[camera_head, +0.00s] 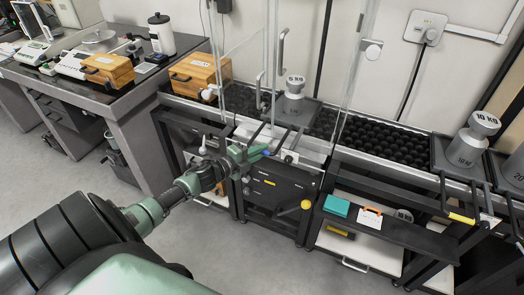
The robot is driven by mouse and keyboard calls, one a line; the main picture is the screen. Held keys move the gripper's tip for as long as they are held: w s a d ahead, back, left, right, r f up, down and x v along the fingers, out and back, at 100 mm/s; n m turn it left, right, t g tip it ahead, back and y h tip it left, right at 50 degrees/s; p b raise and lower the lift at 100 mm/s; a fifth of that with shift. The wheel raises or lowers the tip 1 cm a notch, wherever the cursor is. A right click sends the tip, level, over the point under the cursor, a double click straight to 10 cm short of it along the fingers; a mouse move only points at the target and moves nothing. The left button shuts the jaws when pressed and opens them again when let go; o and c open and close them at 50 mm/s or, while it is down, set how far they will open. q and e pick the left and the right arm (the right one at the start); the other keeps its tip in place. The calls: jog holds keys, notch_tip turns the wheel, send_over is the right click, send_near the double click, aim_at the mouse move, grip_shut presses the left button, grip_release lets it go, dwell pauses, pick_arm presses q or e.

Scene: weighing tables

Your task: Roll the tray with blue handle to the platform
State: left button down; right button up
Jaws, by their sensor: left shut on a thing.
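My left gripper (256,154) is shut at the front edge of the roller table, on the blue handle (267,153). Only a small blue end of the handle shows past the fingers. Dark bars lead back from there toward a dark tray (313,108) on the rollers, behind the glass. A grey metal weight (292,100) stands upright on this tray. The join between handle and tray is partly hidden by the glass frame and fittings. I cannot clearly make out the platform. My right gripper is out of view.
Clear glass panels (352,60) stand around the tray. Black rollers (385,140) run to the right, where another tray (443,153) holds a 10 KG weight (470,140) and has a yellow handle (461,218). Wooden boxes (107,70) stand at left.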

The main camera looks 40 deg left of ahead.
pick_arm(q)
jog(key=c, duration=1.5)
grip_release()
jog(key=shift+o, duration=0.2)
jog(key=shift+s, duration=0.1)
jog(key=v, duration=0.7)
jog(key=shift+s, duration=0.3)
jog(key=shift+a, duration=0.1)
